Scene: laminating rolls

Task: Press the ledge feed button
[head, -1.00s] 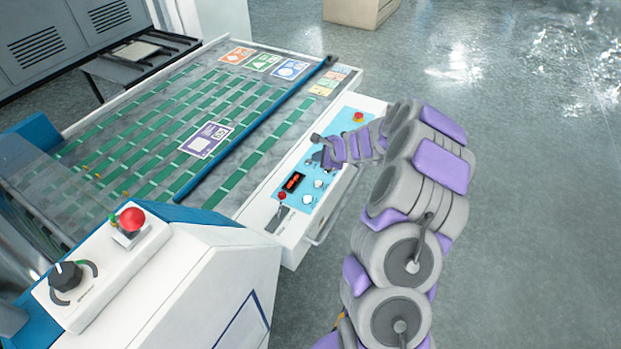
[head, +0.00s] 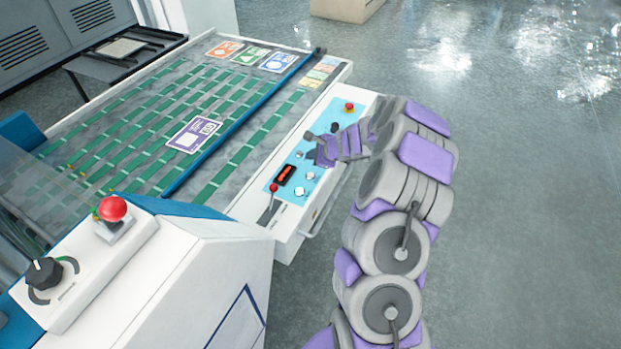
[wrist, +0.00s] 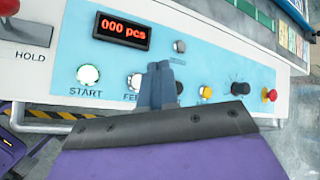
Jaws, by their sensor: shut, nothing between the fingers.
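The feed button (wrist: 134,82) is a pale round button on the blue control panel (wrist: 105,72) of the ledge. Its label is partly hidden, with only "FE" readable. In the head view a small pale button (head: 311,176) sits beside the display and looks like the same one. My gripper (wrist: 160,72) is shut and empty, just right of the feed button in the wrist view. I cannot tell whether its tips touch the panel. In the head view my gripper (head: 312,138) is over the panel's middle.
The START button (wrist: 88,75) is left of the feed button. A display (wrist: 122,31) reads "000 pcs". Yellow (wrist: 205,92), black (wrist: 240,88) and red (wrist: 270,95) controls lie to the right. A red-knobbed lever (head: 273,188) marks the panel's near end. Open floor lies right.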

